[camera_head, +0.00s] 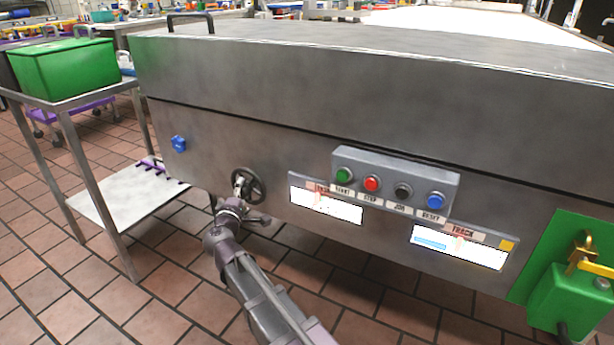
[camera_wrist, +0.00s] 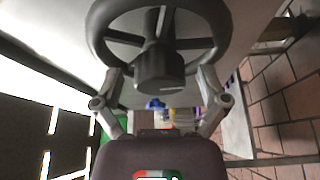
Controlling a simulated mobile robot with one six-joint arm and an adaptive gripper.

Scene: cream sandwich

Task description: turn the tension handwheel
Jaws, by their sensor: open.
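The tension handwheel (camera_head: 262,184) is a dark spoked wheel on the front face of the steel machine, left of the button box. In the wrist view the handwheel (camera_wrist: 159,68) fills the top middle, with its thick rim, spokes and round hub facing me. My gripper (camera_head: 240,187) is at the wheel, its arm reaching up from below. In the wrist view my gripper (camera_wrist: 162,76) is open, one finger on each side of the hub, fingertips by the lower rim. I cannot tell whether the fingers touch the rim. My gripper partly hides the wheel in the head view.
A button box (camera_head: 392,182) with green, red, black and blue buttons sits right of the wheel, above two lit displays. A blue knob (camera_head: 179,143) is to the left. A steel cart (camera_head: 100,95) with a green bin (camera_head: 65,68) stands left. A green lock box (camera_head: 565,300) is at far right.

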